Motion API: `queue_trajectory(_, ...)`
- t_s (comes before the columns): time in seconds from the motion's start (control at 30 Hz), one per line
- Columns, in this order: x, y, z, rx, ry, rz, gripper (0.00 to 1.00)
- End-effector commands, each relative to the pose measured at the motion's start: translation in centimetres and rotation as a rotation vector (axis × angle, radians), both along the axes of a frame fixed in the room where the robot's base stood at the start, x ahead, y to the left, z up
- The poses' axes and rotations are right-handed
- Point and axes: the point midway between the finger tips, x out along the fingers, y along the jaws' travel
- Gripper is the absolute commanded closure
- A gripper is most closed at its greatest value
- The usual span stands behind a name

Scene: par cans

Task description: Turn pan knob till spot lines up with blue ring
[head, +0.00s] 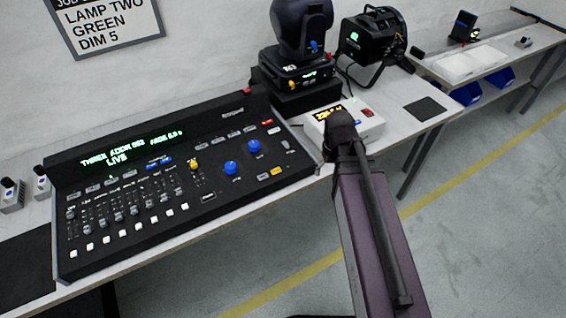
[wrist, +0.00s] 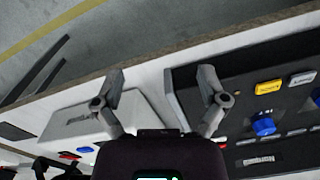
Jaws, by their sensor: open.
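Two blue knobs stand on the right part of the black lighting console (head: 120,178): a nearer one (head: 231,168) and a farther one (head: 254,146). Their labels are too small to read, so I cannot tell which is pan. In the wrist view a blue knob (wrist: 264,125) lies right of my gripper (wrist: 162,76). My gripper is open and empty, its fingers spread over the strip between the console and a white box. The head view hides its fingers behind my arm. A moving-head lamp (head: 302,30) stands behind the console. I see neither spot nor blue ring.
The white box (head: 370,124) with an amber display and red button sits right of the console. A black fan-like unit (head: 372,40) stands behind it. A wall sign (head: 108,20) reads "LAMP TWO GREEN DIM 5". The console's green display shows "LIVE". Open floor lies in front.

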Motion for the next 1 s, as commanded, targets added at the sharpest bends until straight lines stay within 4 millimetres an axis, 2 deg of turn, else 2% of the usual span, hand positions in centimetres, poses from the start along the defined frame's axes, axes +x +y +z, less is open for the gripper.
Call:
queue_trajectory(0.17, 0.3, 0.6, 0.4, 0.001, 0.0, 0.011, 0.08)
queue_trajectory(0.37, 1.6, 3.6, 1.9, 0.008, 0.001, 0.064, 0.08)
queue_trajectory(0.47, 2.5, 6.1, 3.0, 0.014, 0.002, 0.107, 0.08)
queue_trajectory(0.7, 4.2, 13.9, 6.1, 0.031, 0.008, 0.234, 0.08)
queue_trajectory(1.0, 4.6, 24.2, 9.7, 0.051, 0.016, 0.391, 0.08)
